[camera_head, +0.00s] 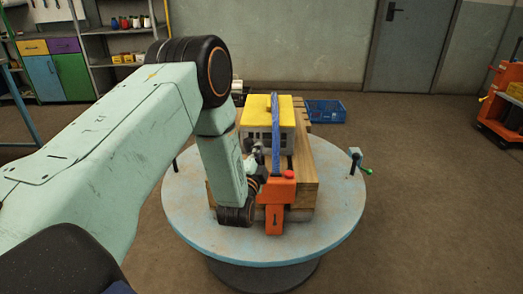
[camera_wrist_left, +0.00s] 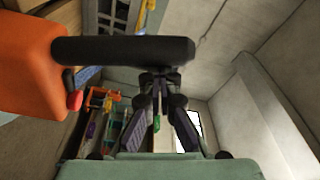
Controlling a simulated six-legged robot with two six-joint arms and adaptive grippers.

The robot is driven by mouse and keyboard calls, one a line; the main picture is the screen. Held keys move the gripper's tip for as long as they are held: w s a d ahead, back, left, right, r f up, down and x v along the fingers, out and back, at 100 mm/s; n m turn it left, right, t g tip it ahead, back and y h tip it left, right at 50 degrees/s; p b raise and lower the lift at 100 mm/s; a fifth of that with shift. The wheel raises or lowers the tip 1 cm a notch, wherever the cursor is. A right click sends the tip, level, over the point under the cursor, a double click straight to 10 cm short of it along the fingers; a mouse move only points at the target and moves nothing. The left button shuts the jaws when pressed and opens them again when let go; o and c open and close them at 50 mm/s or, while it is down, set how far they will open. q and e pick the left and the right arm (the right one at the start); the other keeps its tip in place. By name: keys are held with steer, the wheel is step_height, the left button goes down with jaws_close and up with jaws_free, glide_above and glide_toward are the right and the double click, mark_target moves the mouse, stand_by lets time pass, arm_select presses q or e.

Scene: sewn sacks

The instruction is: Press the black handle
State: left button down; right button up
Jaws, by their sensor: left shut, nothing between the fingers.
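The black handle (camera_wrist_left: 120,50) is a thick dark bar in the left wrist view, reaching out from an orange machine body (camera_wrist_left: 30,70). In the head view I cannot make the handle out clearly beside my arm. The orange machine (camera_head: 275,203) stands at the front of the round table, with a red button (camera_head: 289,174) on top. My left gripper (camera_head: 256,152) is beside the machine, partly hidden by my own arm. In the wrist view its fingers (camera_wrist_left: 156,78) are shut and empty, with their tips right at the bar; I cannot tell if they touch. My right gripper is not in view.
The round blue table (camera_head: 335,215) carries a wooden pallet stack (camera_head: 305,165) and a yellow-topped grey block (camera_head: 262,112) with an upright blue strip (camera_head: 275,135). A small clamp with a green lever (camera_head: 357,160) sits at the right rim. A blue crate (camera_head: 326,111) lies behind.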

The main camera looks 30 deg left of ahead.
arm_select(q)
steer(key=shift+s+a+f+n+p, duration=0.15)
steer(key=shift+s+a+n+p, duration=0.2)
steer(key=shift+a, duration=0.2)
steer(key=shift+s+a+f+n+p, duration=0.15)
steer(key=shift+s+a+n+p, duration=0.15)
steer(key=shift+a, duration=0.25)
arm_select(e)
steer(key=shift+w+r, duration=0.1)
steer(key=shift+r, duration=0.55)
arm_select(q)
steer(key=shift+a, duration=0.1)
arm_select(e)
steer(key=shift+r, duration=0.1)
